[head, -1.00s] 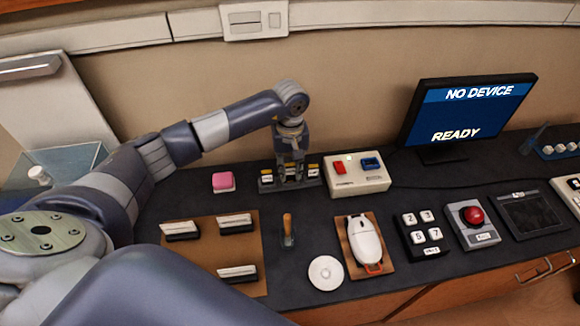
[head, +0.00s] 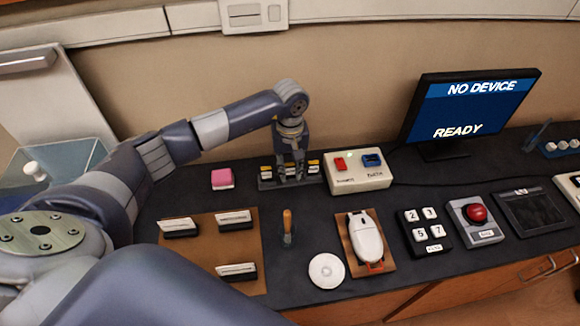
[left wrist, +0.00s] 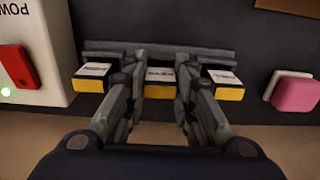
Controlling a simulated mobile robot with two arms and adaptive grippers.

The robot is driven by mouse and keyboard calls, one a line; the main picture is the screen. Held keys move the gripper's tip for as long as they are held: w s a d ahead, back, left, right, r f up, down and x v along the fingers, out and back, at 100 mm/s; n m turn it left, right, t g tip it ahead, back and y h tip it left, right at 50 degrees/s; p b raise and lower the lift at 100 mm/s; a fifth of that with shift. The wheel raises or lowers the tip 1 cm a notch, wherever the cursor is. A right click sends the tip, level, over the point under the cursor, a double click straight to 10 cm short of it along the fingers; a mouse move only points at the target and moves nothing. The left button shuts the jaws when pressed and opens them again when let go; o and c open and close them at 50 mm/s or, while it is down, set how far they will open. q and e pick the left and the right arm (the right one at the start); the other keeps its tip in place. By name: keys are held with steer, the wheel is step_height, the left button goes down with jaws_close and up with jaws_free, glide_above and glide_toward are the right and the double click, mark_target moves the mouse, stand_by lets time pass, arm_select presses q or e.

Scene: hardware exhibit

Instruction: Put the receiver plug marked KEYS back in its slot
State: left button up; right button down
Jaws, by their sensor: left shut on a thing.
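My left gripper (head: 292,178) is at the dark plug rack (head: 266,185) near the back of the counter. In the left wrist view the gripper (left wrist: 160,88) is shut on the middle plug (left wrist: 160,76), a white-topped plug with a yellow end. Its label is partly hidden between the fingers and too small to read surely. A similar plug (left wrist: 94,76) stands in the rack to its left and another plug (left wrist: 226,82) to its right. Both have white labels I cannot read for certain. The middle plug is in line with the other two, at the rack. My right gripper is not in view.
A cream box (head: 358,180) with a red and a blue switch stands close right of the rack. A pink block (head: 222,179) lies to the left. A monitor (head: 470,108) reads NO DEVICE, READY. A brown board (head: 205,262) with plates and a mouse (head: 366,240) are in front.

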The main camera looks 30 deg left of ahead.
arm_select(q)
steer(key=shift+f, duration=0.1)
steer(key=o, duration=1.4)
steer(key=shift+r+p, duration=1.65)
steer(key=shift+r, duration=1.9)
steer(key=shift+f, duration=0.1)
